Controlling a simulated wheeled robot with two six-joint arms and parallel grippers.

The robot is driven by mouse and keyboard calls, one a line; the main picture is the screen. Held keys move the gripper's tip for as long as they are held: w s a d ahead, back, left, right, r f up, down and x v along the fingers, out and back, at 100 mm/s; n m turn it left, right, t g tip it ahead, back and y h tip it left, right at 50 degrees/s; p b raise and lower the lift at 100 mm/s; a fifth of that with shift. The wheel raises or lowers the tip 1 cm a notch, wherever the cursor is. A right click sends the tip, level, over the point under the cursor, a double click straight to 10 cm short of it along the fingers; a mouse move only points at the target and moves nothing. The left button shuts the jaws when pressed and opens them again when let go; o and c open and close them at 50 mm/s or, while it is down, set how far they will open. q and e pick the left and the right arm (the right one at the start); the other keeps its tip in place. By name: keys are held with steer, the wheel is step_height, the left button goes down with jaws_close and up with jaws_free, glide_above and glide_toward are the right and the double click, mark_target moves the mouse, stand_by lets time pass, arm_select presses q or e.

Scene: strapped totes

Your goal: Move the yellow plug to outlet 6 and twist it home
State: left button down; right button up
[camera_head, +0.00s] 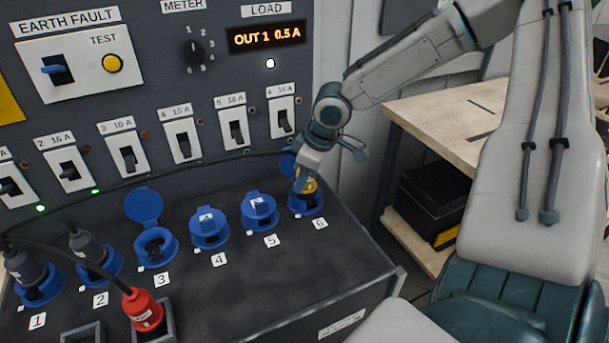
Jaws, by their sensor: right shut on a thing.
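The yellow plug (310,186) is at the blue outlet 6 (306,206), at the right end of the row. My right gripper (306,176) is shut on it from above, and its fingers hide much of the plug. The plug sits at the mouth of the outlet; I cannot tell how deep it is or how it is turned. The blue lid of outlet 6 (287,163) is raised behind the gripper. My left gripper is not in view.
Outlet 3 (156,246) is empty with its lid up; outlets 4 (209,231) and 5 (259,213) have lids down. A red plug (143,309) stands in front. A wooden bench (450,115) stands right.

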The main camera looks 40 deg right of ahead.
steer(key=shift+f+b, duration=0.45)
steer(key=shift+f, duration=0.15)
stand_by(0.3)
steer(key=shift+b, duration=0.3)
steer(key=shift+m+h+b, duration=0.4)
steer(key=shift+m+b, duration=0.75)
steer(key=shift+m, duration=0.15)
steer(key=shift+d+m+h+b, duration=0.15)
steer(key=shift+m+h+b, duration=0.15)
steer(key=shift+m+b, duration=0.7)
steer(key=shift+m+b, duration=0.3)
steer(key=shift+m, duration=0.1)
